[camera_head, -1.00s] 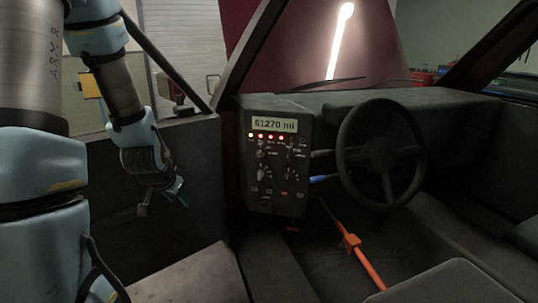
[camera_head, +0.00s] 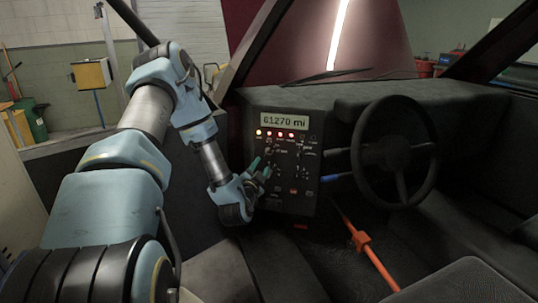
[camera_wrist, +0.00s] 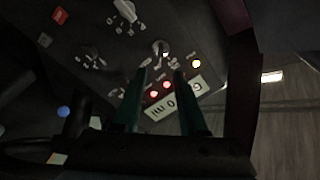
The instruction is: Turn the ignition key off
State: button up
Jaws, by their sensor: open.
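The dark control panel (camera_head: 290,207) stands left of the steering wheel, with a lit display (camera_head: 284,120) reading 61270 mi. Several red and yellow lamps glow under the display. In the wrist view, a small pale key-like switch (camera_wrist: 160,47) sits on the panel near the lamps; I take it for the ignition key, but its exact turn is hard to read. My gripper (camera_wrist: 159,72) is open, its two green fingers pointing at the panel on either side of the line to this switch. In the head view my gripper (camera_head: 260,168) is close in front of the panel's left part and hides some controls.
The steering wheel (camera_head: 398,152) and its stalks are right of the panel. An orange bar (camera_head: 372,255) slants across the floor below. Other knobs (camera_wrist: 127,11) and a red button (camera_wrist: 60,15) are on the panel. The door frame is at the left.

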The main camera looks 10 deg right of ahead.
aim_at(267, 155)
jog(key=p+x, duration=0.2)
jog(key=x, duration=0.6)
jog(key=shift+w+d, duration=0.1)
jog(key=shift+w, duration=0.2)
jog(key=shift+c, duration=0.3)
grip_shut()
